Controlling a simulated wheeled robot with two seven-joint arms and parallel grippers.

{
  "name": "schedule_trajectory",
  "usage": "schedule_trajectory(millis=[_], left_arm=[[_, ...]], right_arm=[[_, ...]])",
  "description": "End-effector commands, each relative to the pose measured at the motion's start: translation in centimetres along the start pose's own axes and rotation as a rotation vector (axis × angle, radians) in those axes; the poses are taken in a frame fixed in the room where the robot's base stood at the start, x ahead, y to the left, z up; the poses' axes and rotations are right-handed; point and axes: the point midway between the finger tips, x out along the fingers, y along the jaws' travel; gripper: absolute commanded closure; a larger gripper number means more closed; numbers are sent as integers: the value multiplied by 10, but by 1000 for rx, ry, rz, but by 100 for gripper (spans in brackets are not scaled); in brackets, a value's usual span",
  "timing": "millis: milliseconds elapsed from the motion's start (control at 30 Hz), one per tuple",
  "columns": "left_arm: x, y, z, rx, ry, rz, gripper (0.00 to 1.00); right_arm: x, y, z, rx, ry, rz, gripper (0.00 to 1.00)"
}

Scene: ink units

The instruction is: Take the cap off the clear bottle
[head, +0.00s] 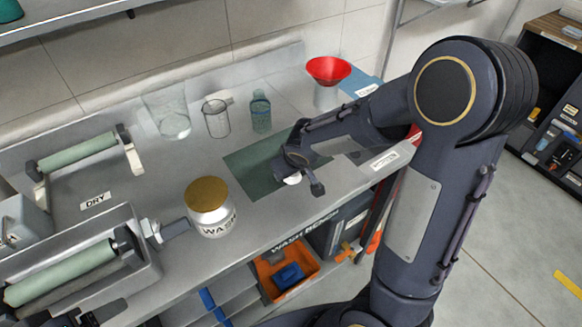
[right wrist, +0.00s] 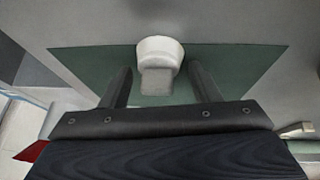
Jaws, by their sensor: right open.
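A small bluish-green see-through bottle (head: 261,112) stands upright at the back of the bench, behind the green mat (head: 245,168). I cannot tell whether this is the clear bottle of the task. My right gripper (head: 303,174) is low over the mat. A small white piece (head: 292,180) shows beside its fingers. In the right wrist view, the right gripper (right wrist: 162,84) is open. The white piece (right wrist: 160,50), with a rounded top and a greyer block below, lies between and just beyond the fingertips, apart from both. Its lower part is unclear.
A clear beaker (head: 167,115) and a smaller glass (head: 216,118) stand left of the bottle. A red funnel (head: 328,70) is behind right. A gold-lidded white jar (head: 210,212) stands near the front edge. Green rollers (head: 60,272) fill the left side.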

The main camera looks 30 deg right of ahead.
Motion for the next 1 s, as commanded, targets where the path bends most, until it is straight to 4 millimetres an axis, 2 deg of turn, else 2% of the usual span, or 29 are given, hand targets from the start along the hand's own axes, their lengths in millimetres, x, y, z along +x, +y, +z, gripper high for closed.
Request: schedule_trajectory(millis=[200, 233, 600, 833, 933, 1000], left_arm=[[-21, 9, -10, 0, 0, 0, 23], [-17, 8, -9, 0, 1, 0, 23], [-23, 11, -12, 0, 0, 0, 23], [-25, 11, -12, 0, 0, 0, 23], [-25, 11, -12, 0, 0, 0, 23], [-25, 11, -12, 0, 0, 0, 23]], right_arm=[[-17, 0, -7, -4, -4, -3, 39], [-21, 0, -7, -1, 2, -4, 39], [-103, 0, -6, -1, 4, -3, 39], [-128, 1, -4, 1, -1, -3, 39], [-138, 4, 5, 33, -7, -21, 39], [-150, 8, 22, 85, -15, -54, 39]])
